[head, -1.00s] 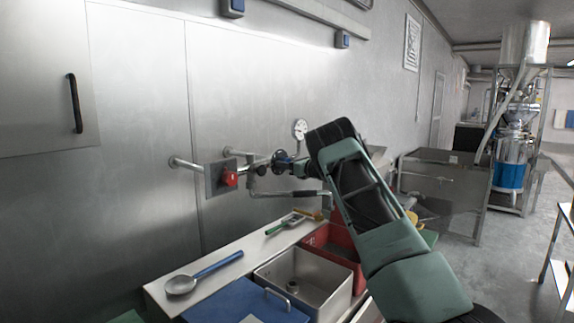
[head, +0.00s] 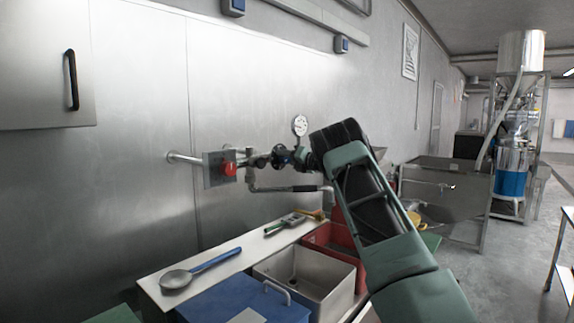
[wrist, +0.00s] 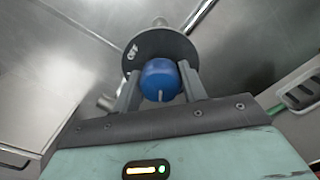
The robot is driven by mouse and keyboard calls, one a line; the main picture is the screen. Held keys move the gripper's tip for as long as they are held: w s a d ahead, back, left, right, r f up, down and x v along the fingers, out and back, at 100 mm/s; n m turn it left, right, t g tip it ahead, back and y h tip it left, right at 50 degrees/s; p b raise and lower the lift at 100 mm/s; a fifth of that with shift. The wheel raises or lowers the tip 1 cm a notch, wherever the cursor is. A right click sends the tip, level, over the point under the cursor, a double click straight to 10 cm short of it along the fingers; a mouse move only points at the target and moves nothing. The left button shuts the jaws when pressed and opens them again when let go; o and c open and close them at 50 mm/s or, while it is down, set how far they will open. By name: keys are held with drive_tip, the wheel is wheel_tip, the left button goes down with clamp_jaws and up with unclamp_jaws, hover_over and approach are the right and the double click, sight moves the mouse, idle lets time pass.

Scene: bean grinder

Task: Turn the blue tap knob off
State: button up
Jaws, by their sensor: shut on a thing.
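The blue tap knob (wrist: 160,78) shows in the wrist view, in front of a round dark plate (wrist: 155,50) with a small white marking. A pale line on the knob's face points down in that view. My gripper (wrist: 159,86) is shut on the knob, one finger on each side. In the head view my gripper (head: 290,158) reaches left to the pipework at the wall; the knob is mostly hidden there.
A grey box with a red knob (head: 229,169) is left of my gripper. A pressure gauge (head: 300,125) is just above it. Below are a steel sink (head: 320,275), a red bin (head: 322,236), a blue lid (head: 240,300) and a ladle (head: 178,279) on the counter.

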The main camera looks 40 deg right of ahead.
drive_tip(key=m, duration=0.6)
drive_tip(key=shift+d+m, duration=0.1)
drive_tip(key=shift+m, duration=0.2)
drive_tip(key=m+p, duration=0.1)
drive_tip(key=m, duration=0.2)
drive_tip(key=shift+m, duration=0.3)
drive_tip(key=m+p, duration=0.1)
drive_tip(key=m, duration=0.2)
drive_tip(key=shift+f+m+p, duration=0.1)
drive_tip(key=shift+m+p, duration=0.2)
drive_tip(key=shift+p, duration=0.1)
drive_tip(key=m+p, duration=0.3)
drive_tip(key=m, duration=0.3)
drive_tip(key=m+p, duration=0.2)
drive_tip(key=m, duration=0.1)
drive_tip(key=shift+f, duration=0.15)
drive_tip(key=shift+f+m+p, duration=0.1)
drive_tip(key=shift+m+p, duration=0.4)
drive_tip(key=shift+m, duration=0.5)
drive_tip(key=shift+f, duration=0.1)
drive_tip(key=o, duration=1)
